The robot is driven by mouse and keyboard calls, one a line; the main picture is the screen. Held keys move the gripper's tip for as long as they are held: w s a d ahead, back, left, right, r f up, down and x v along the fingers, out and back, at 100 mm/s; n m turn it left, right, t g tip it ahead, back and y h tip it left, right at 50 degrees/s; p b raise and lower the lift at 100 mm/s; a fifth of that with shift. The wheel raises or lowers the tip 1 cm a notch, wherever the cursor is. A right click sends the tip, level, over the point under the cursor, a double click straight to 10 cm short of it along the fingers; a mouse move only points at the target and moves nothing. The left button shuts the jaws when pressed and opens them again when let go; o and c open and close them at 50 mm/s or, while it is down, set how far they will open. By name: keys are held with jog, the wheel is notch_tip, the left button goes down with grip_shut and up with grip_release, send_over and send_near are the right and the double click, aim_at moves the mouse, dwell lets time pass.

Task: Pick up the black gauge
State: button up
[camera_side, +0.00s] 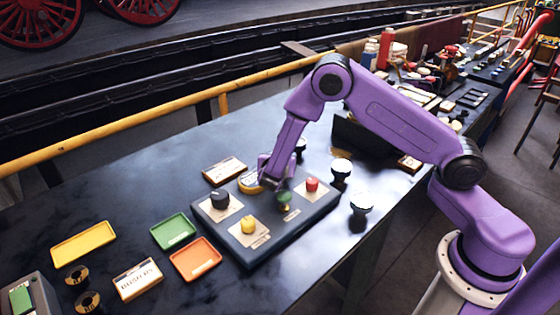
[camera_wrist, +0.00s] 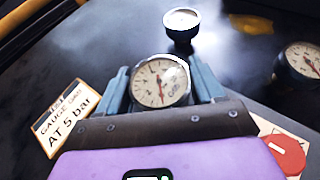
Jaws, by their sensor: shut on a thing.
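My gripper (camera_side: 272,178) is low over the table at the far edge of a grey control box (camera_side: 262,244). In the wrist view my gripper (camera_wrist: 162,86) is shut on a round gauge (camera_wrist: 159,82) with a pale dial, a red needle and a greyish rim. Its body is mostly hidden, so I cannot tell its colour or whether it is clear of the table. A yellow-edged round thing (camera_side: 250,182) shows beside the fingers in the side view. Black gauges stand apart, one ahead (camera_wrist: 181,24) and one at the right (camera_wrist: 300,64) in the wrist view.
A card reading "AT 5 bar" (camera_wrist: 64,116) lies left of the gripper. The box carries a black knob (camera_side: 220,199), a yellow knob (camera_side: 248,225), a green knob (camera_side: 284,198) and a red one (camera_side: 312,184). Coloured trays (camera_side: 173,232) lie at the left.

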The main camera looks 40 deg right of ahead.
jog(key=shift+r, duration=0.1)
jog(key=shift+r, duration=0.8)
jog(key=s+r, duration=0.5)
jog(key=r, duration=0.2)
jog(key=shift+s+r, duration=0.15)
jog(key=shift+r, duration=0.2)
jog(key=s+r, duration=0.3)
jog(key=s, duration=0.5)
jog(key=shift+s+r, duration=0.25)
jog(key=shift+s, duration=0.1)
